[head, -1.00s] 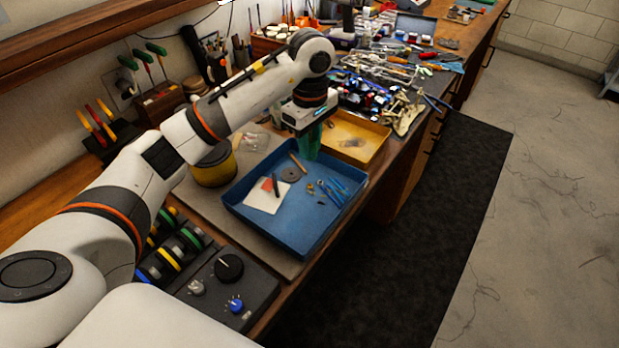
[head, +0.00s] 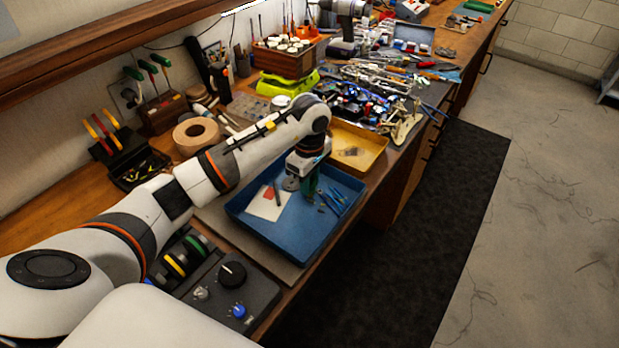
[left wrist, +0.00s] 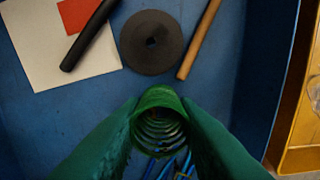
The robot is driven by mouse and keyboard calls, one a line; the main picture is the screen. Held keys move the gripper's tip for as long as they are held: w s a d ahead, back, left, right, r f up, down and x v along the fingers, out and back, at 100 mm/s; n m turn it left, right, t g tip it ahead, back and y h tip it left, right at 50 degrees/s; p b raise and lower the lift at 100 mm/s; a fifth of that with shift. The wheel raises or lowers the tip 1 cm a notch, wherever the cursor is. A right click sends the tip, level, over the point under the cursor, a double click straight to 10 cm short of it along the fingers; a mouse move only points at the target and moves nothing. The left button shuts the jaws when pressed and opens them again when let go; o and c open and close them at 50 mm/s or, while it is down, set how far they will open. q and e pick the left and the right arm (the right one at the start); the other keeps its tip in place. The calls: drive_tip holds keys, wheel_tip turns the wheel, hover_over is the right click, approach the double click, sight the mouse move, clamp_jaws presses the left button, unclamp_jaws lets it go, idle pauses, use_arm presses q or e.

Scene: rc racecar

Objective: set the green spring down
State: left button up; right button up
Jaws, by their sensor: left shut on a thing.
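My left gripper (head: 309,190) points down into the blue tray (head: 284,237), near its far right part. In the left wrist view its green fingers are shut on the green spring (left wrist: 158,122), a coil seen end-on between the fingertips. In the head view the spring cannot be told apart from the green fingers. I cannot tell whether the spring touches the tray floor. My right gripper is not in view.
In the tray lie a white card (left wrist: 45,55), a black rod (left wrist: 88,36), a dark disc (left wrist: 152,42), a brown stick (left wrist: 198,40) and blue-handled tools (head: 336,199). A yellow tray (head: 358,148) stands just beyond. The tray's near left floor is clear.

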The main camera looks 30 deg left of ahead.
use_arm(q)
drive_tip(key=shift+f, duration=0.2)
drive_tip(key=o, duration=0.9)
drive_tip(key=shift+r, duration=0.1)
drive_tip(key=shift+r, duration=0.15)
drive_tip(key=shift+w+r, duration=0.1)
drive_tip(key=shift+r, duration=0.2)
wheel_tip(320, 180, up, 11)
drive_tip(key=b, duration=0.2)
drive_tip(key=shift+r+b, duration=0.2)
drive_tip(key=shift+b, duration=0.2)
